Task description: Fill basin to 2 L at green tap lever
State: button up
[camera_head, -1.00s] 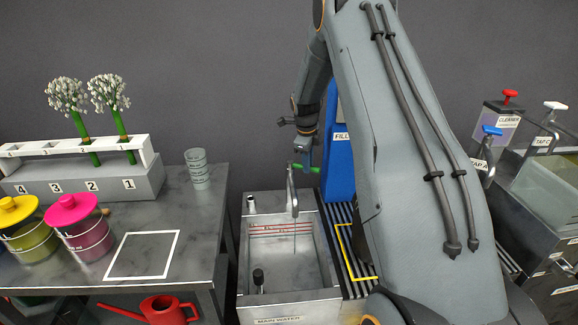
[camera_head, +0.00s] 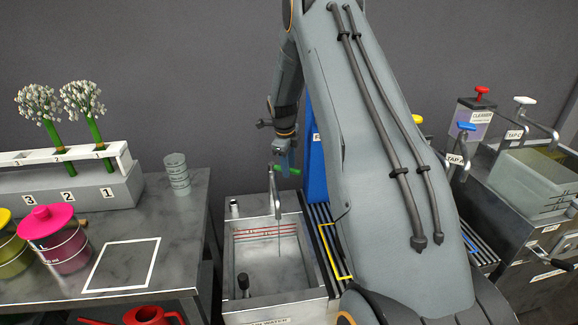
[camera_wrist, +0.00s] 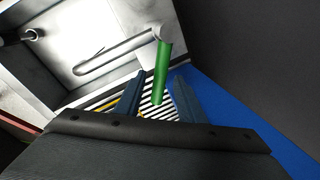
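The green tap lever (camera_head: 290,170) sticks out to the right at the top of the grey tap (camera_head: 274,195) behind the basin (camera_head: 318,285). The basin has red level lines on its inner back wall. A thin line drops below the spout; I cannot tell whether it is running water, nor the water level. My gripper (camera_head: 284,160) is at the lever. In the wrist view, my gripper (camera_wrist: 159,78) has its two blue fingers apart, with the green lever (camera_wrist: 162,72) between them. A gap shows beside the lever, so it is not clamped.
A striped drain grate (camera_head: 325,235) with a yellow outline and a blue panel (camera_head: 314,165) stand right of the basin. A table (camera_head: 190,225) at left bears a flower rack (camera_head: 95,190), lidded jars and a stacked clear cup (camera_head: 177,175). More taps stand at right.

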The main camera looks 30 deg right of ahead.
notch_tip(320, 180, up, 8)
jog(key=s+a+b, duration=0.1)
jog(key=shift+f+b, duration=0.15)
jog(key=shift+b, duration=0.2)
jog(key=shift+a, duration=0.1)
dwell(7.1)
